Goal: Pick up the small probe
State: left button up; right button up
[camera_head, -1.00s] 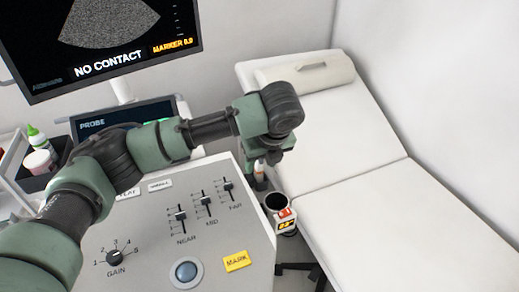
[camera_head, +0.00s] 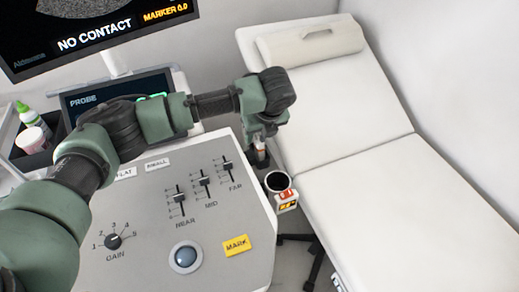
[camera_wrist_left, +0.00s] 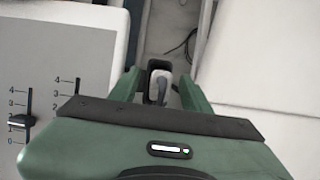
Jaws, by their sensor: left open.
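My left gripper (camera_head: 262,142) is open beside the right edge of the console, pointing down. In the left wrist view its two fingers (camera_wrist_left: 160,88) lie on either side of a pale probe-like thing with a grey part (camera_wrist_left: 158,78). I cannot tell whether the fingers touch it. In the head view a small part with a white and orange band (camera_head: 261,146) shows under the gripper; the hand hides most of it. I cannot tell for certain that this is the small probe. My right gripper is not in view.
The console panel (camera_head: 140,220) has sliders, a knob and a trackball. A dark round cup (camera_head: 276,181) with a red and yellow label is at its right side. A white exam couch (camera_head: 400,210) lies to the right. A monitor (camera_head: 100,35) stands behind the console.

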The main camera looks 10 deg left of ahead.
pick_arm(q)
grip_shut()
jog(key=shift+r, duration=0.1)
